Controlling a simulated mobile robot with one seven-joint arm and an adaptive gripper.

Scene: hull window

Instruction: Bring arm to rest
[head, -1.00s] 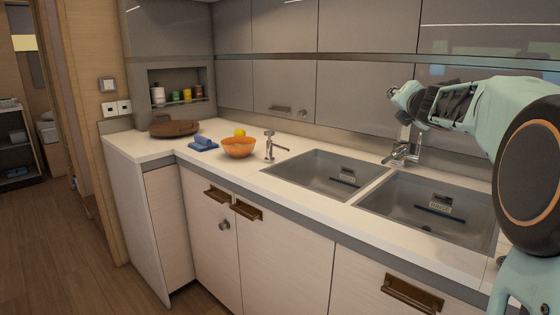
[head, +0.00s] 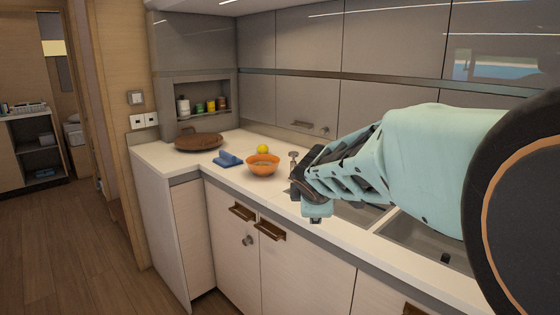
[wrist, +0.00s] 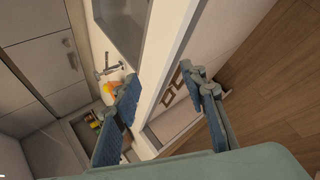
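My arm reaches in from the right of the head view, over the sinks and the counter's front part. My gripper (head: 314,200) is at its left end, just right of the orange bowl in the picture, apart from it. In the wrist view my gripper (wrist: 163,80) shows two blue-padded fingers spread wide with nothing between them. It looks along the counter edge, with cabinet fronts and wooden floor beyond. Part of the sinks and the sink tap are hidden behind my arm in the head view.
The white counter (head: 160,156) holds an orange bowl (head: 263,166), a yellow fruit (head: 263,148), a blue cloth (head: 227,159) and a round brown item (head: 199,142). Grey upper cabinets (head: 290,50) stand behind. The wooden floor (head: 85,240) at the left is clear.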

